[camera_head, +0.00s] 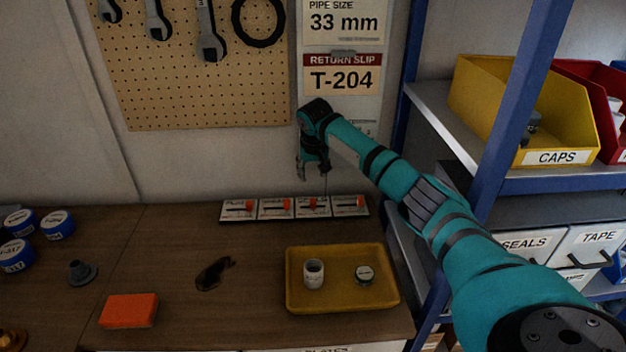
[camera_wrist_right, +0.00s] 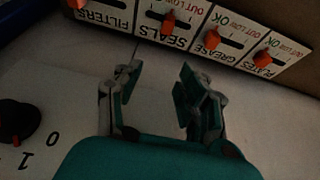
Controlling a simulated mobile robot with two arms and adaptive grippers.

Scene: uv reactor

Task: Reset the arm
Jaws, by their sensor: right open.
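My right arm (camera_head: 440,215) comes in from the lower right in the head view and reaches up over the bench to the wall. Its black gripper (camera_head: 313,172) hangs pointing down in front of the wall, above a row of label panels with orange sliders (camera_head: 294,207). In the wrist view the gripper (camera_wrist_right: 157,78) has its two fingers apart with nothing between them. The slider panels (camera_wrist_right: 232,35) show upside down beyond the fingertips, apart from them. My left gripper is not in view.
A yellow tray (camera_head: 342,304) on the bench holds a white cup (camera_head: 313,274) and a small round jar (camera_head: 364,274). An orange block (camera_head: 129,310) and dark goggles (camera_head: 214,273) lie to the left. A blue-framed shelf (camera_head: 523,100) with a yellow caps bin (camera_head: 480,90) stands close beside my right arm.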

